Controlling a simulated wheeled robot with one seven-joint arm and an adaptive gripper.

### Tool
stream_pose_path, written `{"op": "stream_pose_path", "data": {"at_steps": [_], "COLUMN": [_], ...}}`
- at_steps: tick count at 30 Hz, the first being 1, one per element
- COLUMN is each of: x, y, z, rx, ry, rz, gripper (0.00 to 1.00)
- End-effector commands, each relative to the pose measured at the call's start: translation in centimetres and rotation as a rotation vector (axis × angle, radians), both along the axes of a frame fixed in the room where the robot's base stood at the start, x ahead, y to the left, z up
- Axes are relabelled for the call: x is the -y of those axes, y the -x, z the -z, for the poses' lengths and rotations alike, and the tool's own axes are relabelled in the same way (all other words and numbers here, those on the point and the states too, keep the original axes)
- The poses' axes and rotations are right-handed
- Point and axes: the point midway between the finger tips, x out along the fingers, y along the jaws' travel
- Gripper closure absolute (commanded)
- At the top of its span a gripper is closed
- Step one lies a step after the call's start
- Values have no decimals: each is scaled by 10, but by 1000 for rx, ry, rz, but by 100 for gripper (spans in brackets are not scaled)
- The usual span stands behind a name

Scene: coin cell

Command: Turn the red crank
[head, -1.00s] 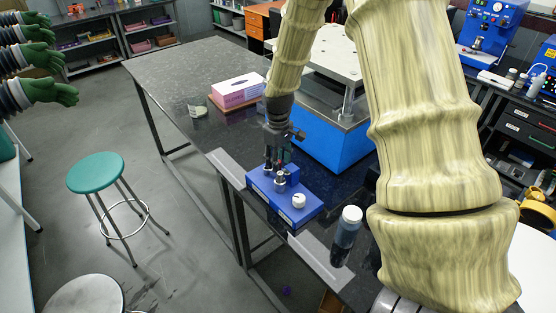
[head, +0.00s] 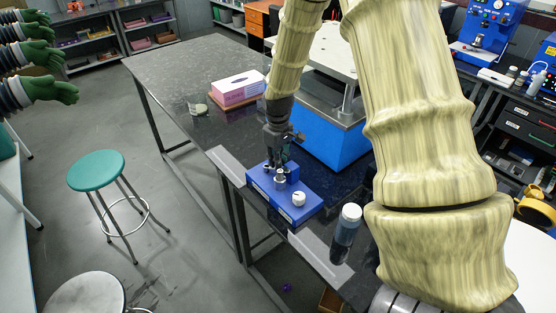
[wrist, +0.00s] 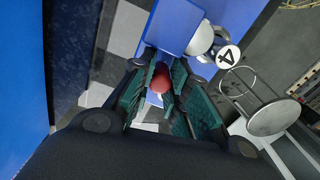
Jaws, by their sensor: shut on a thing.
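The crank's red knob (wrist: 160,78) shows in the wrist view between the fingers of my gripper (wrist: 158,85), which is shut on it. The crank belongs to a small blue device (head: 312,205) on the dark bench, with a silver post and a white knob (head: 298,198) on top. In the head view my gripper (head: 278,168) reaches down at the back left end of this device. The red knob is hidden by the fingers there.
A bottle with a white cap (head: 346,232) stands on the bench just right of the device. A large blue press (head: 330,135) stands behind it. A pink and white box (head: 238,88) lies farther back. A green stool (head: 96,172) stands on the floor left of the bench.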

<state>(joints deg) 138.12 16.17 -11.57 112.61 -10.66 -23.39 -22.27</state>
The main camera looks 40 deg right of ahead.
Motion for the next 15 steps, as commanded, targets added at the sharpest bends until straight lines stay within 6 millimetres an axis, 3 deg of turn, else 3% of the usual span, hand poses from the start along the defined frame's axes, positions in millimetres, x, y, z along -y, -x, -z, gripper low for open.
{"op": "stream_pose_path", "data": {"at_steps": [11,12,15], "x": [-2,-2,-2], "y": [1,1,1], "z": [0,0,0], "rx": [1,1,1], "ry": [1,1,1], "rz": [70,70,70], "gripper": [100,77,59]}}
